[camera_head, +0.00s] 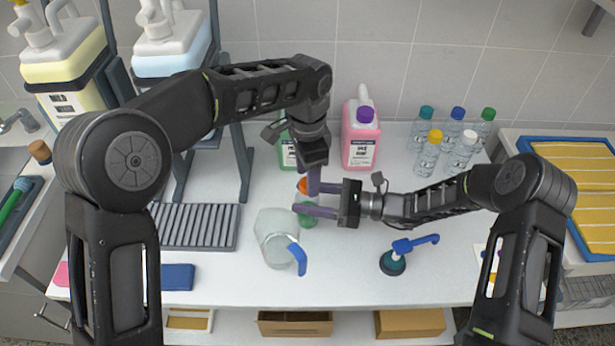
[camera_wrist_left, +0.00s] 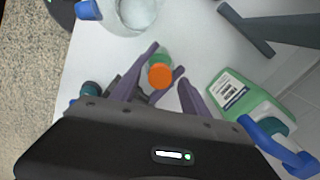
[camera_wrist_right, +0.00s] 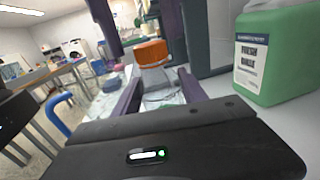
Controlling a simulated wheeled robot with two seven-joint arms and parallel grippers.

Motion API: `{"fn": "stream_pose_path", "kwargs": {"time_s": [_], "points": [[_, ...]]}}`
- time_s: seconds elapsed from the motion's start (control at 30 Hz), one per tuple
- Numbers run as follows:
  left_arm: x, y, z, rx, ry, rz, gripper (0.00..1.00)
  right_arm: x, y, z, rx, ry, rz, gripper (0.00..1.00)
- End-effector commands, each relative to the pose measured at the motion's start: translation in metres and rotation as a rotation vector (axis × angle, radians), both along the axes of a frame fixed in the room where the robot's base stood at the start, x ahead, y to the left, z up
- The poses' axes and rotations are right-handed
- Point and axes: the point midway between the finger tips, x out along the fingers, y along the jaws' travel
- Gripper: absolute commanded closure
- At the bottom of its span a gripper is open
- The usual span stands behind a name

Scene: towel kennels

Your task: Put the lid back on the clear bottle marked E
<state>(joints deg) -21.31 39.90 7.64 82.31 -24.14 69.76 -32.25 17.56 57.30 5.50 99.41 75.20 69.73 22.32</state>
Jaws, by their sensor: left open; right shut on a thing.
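A small bottle (camera_wrist_right: 153,78) with a clear-looking upper part is between the fingers of my right gripper (camera_head: 302,199), which is shut on it. An orange lid (camera_wrist_right: 151,52) sits at the top of its neck; it also shows in the left wrist view (camera_wrist_left: 160,76). I cannot tell how firmly it is seated. A green part (camera_head: 308,217) shows below it in the head view. My left gripper (camera_wrist_left: 170,62) is open above, its fingers either side of the lid. The mark on the bottle cannot be read.
A clear jug (camera_head: 272,233) with a blue handle stands at front left of the grippers. A green canister (camera_wrist_right: 275,50) and a pink canister (camera_head: 360,140) stand behind. Several capped bottles (camera_head: 428,153) stand back right. A blue-handled tool (camera_head: 393,262) lies front right.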

Motion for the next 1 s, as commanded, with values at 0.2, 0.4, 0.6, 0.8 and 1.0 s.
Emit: {"fn": "stream_pose_path", "kwargs": {"time_s": [0.2,0.4,0.6,0.8,1.0], "points": [[0.001,0.0,0.027,-0.001,-0.003,-0.001,0.46,0.0,0.0,0.0,0.0,0.0,0.0,1.0],[0.0,0.0,0.032,-0.001,-0.001,-0.001,0.46,0.0,0.0,0.0,0.0,0.0,0.0,1.0],[0.0,-0.001,0.032,0.0,-0.002,-0.002,0.49,0.0,0.0,0.0,0.0,0.0,0.0,1.0],[-0.007,-0.018,0.039,0.017,-0.025,-0.04,0.49,0.0,0.0,0.0,0.0,0.0,0.0,1.0],[-0.006,-0.019,0.05,0.059,-0.05,0.165,0.49,0.0,0.0,0.0,0.0,0.0,0.0,1.0]]}}
